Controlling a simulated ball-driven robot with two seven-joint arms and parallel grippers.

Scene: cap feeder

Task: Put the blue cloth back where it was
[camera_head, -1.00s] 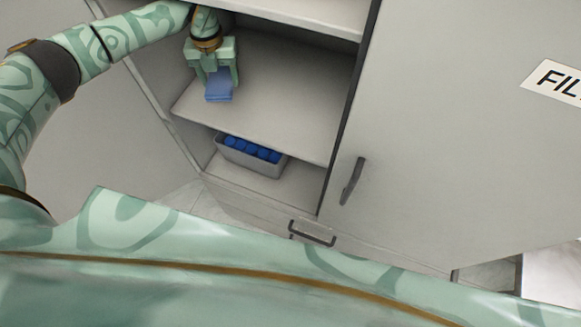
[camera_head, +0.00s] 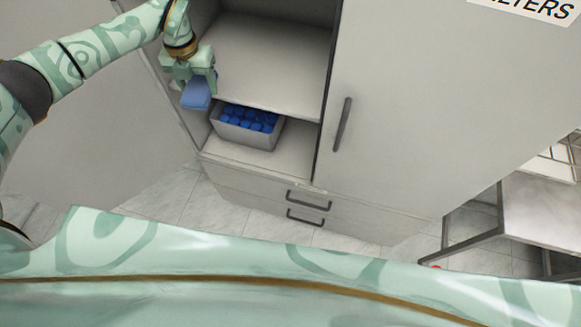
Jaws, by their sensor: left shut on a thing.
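The blue cloth (camera_head: 197,94) is a small folded blue piece held in my left gripper (camera_head: 197,80). The gripper is shut on it, at the left side of the open cabinet. The cloth hangs in front of the cabinet's left edge, left of and a little above the box of blue caps. The open cabinet has a middle shelf (camera_head: 265,75) that is bare where I see it, and a lower shelf (camera_head: 275,160) beneath. My right gripper is not in view.
A grey box (camera_head: 248,136) of several blue caps stands on the lower shelf. A closed door (camera_head: 400,120) with a dark handle covers the cabinet's right side. Drawers (camera_head: 270,195) lie below. A metal table (camera_head: 540,205) stands at the right.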

